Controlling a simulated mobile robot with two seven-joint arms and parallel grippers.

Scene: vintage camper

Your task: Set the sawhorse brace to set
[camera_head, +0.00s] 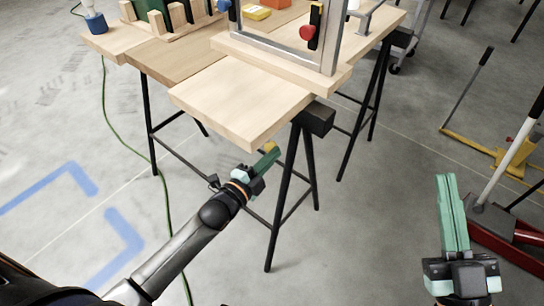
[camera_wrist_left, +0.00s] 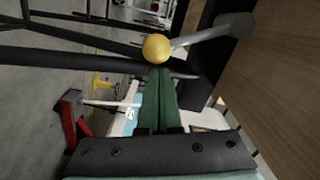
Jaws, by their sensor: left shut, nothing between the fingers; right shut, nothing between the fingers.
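The sawhorse (camera_head: 289,190) with black legs stands under the near end of the wooden worktop. Its brace lever is a grey rod (camera_wrist_left: 200,36) with a yellow ball knob (camera_wrist_left: 156,47), under the board in the left wrist view. The knob also shows in the head view (camera_head: 270,147), partly hidden by my fingers. My left gripper (camera_wrist_left: 160,72) is shut and empty, its green fingertips right at the knob; I cannot tell whether they touch. It shows in the head view (camera_head: 275,154) beside the sawhorse legs. My right gripper (camera_head: 447,178) is shut and empty, over the floor at right.
The wooden worktop (camera_head: 240,100) overhangs the sawhorse and carries a metal frame (camera_head: 280,52) with a red knob (camera_head: 307,33). A green cable (camera_head: 125,143) runs along the floor at left. A red and yellow floor jack (camera_head: 510,235) stands at right. Floor between is clear.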

